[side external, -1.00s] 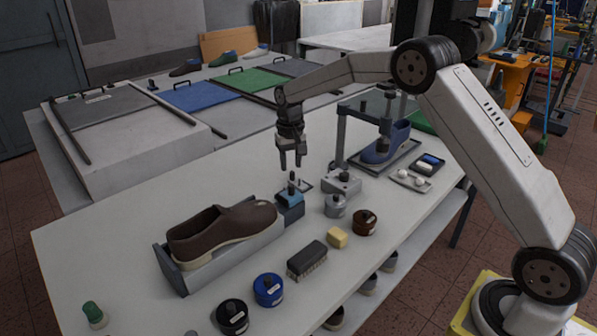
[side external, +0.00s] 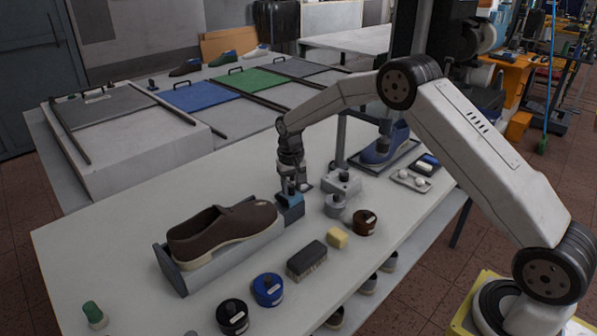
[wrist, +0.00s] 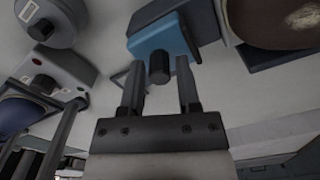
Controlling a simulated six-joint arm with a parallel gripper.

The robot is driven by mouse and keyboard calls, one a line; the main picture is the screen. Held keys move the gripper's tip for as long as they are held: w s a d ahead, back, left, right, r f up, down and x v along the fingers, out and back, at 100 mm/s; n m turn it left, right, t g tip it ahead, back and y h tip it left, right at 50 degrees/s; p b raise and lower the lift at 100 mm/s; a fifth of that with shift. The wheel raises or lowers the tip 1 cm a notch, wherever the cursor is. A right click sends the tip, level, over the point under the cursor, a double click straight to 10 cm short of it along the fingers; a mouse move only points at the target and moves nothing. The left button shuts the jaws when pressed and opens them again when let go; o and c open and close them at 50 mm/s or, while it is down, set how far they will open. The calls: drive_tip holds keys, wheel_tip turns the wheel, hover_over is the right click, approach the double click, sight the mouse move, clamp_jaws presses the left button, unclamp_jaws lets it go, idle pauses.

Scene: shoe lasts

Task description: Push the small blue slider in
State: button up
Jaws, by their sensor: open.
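The small blue slider (side external: 290,199) sits on a dark block at the right end of the holder with the brown shoe (side external: 222,233). A short black knob stands on the slider. In the wrist view the blue slider (wrist: 158,40) and its black knob (wrist: 159,68) lie just ahead of my fingertips. My gripper (side external: 293,188) is low over the slider; in the wrist view my open gripper (wrist: 160,75) has one finger on each side of the knob. I cannot tell whether either finger touches it.
A grey block with a black knob (side external: 341,183) and a grey round pot (side external: 334,207) stand close right of the slider. A brush (side external: 307,262), a yellow block (side external: 337,238) and round tins (side external: 268,290) lie in front. A blue shoe (side external: 386,145) stands behind on the right.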

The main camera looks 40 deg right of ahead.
drive_tip(key=shift+f, duration=0.15)
drive_tip(key=shift+c, duration=0.2)
clamp_jaws()
idle(1.2)
